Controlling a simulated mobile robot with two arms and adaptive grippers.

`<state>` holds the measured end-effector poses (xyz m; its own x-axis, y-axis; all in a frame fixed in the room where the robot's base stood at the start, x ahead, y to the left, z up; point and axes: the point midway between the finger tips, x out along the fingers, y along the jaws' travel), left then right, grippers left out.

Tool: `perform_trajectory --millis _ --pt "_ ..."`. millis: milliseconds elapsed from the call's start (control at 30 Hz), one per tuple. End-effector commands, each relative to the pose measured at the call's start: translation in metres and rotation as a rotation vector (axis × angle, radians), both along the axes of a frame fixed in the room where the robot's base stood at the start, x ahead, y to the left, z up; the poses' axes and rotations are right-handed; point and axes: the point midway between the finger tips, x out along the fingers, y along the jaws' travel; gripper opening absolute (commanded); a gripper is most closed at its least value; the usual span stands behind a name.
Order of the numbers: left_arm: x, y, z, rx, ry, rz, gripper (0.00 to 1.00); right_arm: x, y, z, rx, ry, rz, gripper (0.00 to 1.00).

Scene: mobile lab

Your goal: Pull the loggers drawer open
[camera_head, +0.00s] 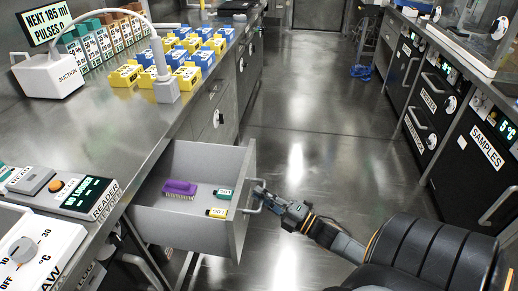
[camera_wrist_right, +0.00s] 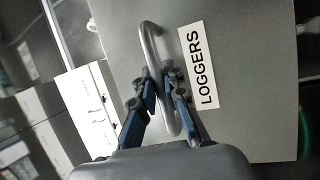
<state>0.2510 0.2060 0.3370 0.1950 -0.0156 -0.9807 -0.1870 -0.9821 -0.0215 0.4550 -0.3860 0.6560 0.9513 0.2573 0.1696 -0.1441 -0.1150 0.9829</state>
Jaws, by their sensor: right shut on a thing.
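The loggers drawer (camera_head: 197,235) stands pulled out from the left counter in the head view. In the right wrist view the fingers (camera_wrist_right: 160,92) close around the silver handle (camera_wrist_right: 150,40), beside the white LOGGERS label (camera_wrist_right: 199,66) on the grey drawer front (camera_wrist_right: 240,80). My left gripper is not in view.
The left counter carries a suction unit (camera_head: 50,75), several yellow and blue blocks (camera_head: 190,50) and a reader (camera_head: 75,193). Black cabinets, one marked SAMPLES (camera_head: 487,146), line the right side. The aisle floor (camera_head: 320,110) between is clear.

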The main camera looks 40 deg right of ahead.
Motion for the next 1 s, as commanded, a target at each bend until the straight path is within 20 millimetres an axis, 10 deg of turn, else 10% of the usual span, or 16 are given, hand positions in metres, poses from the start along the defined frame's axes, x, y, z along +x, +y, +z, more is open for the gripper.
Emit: perform_trajectory --millis 167,300,667,1000 --pt "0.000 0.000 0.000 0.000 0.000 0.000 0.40 0.000 0.000 -0.001 0.000 0.003 -0.001 0.00" --pt "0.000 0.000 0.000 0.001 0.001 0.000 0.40 0.000 0.000 -0.001 0.000 0.003 -0.001 0.36" --pt "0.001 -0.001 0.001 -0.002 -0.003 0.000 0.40 -0.004 -0.001 -0.002 0.001 0.002 -0.001 0.36" --pt "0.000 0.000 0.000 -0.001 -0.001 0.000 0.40 -0.064 -0.017 -0.013 0.000 0.006 -0.002 0.36"
